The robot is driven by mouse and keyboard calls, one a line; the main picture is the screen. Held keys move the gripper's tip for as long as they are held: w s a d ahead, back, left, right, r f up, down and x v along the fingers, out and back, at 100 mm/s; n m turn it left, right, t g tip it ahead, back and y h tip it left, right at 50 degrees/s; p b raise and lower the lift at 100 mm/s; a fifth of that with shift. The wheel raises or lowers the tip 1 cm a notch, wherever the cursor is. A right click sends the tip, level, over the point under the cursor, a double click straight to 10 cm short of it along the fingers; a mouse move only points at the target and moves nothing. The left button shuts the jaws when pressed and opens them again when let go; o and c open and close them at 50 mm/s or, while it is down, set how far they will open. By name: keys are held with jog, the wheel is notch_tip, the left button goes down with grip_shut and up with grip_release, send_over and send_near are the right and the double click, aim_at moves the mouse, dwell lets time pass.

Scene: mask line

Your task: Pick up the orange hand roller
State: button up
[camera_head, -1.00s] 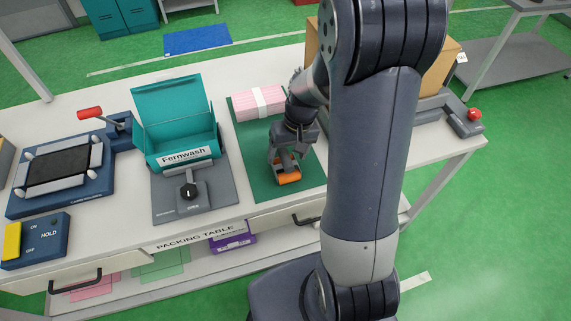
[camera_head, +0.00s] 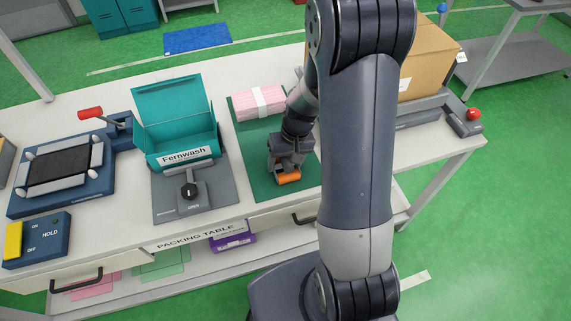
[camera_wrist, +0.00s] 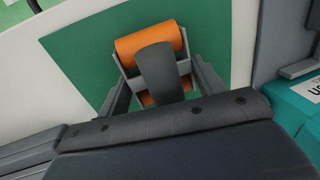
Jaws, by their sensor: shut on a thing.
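The orange hand roller (camera_head: 289,178) is at the front part of the green mat (camera_head: 262,187) on the packing table. In the wrist view its orange cylinder (camera_wrist: 148,43) sits in a grey frame, with a dark grey handle (camera_wrist: 157,72) toward me. My gripper (camera_head: 284,165) is over the roller and shut on it. The wrist view shows its fingers on both sides of the roller's grey frame. I cannot tell whether the roller touches the mat or is slightly above it.
A pink bundle with a white band (camera_head: 260,102) lies at the back of the mat. Left of the mat stands an open teal Fernwash box (camera_head: 178,118) on a grey fixture (camera_head: 165,204). A cardboard box (camera_head: 428,62) and a device with a red knob (camera_head: 466,122) are at the right.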

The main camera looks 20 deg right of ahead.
jog(key=shift+c, duration=0.6)
jog(key=shift+r, duration=0.1)
jog(key=shift+r, duration=0.3)
notch_tip(320, 180, up, 9)
jog(key=shift+r, duration=0.15)
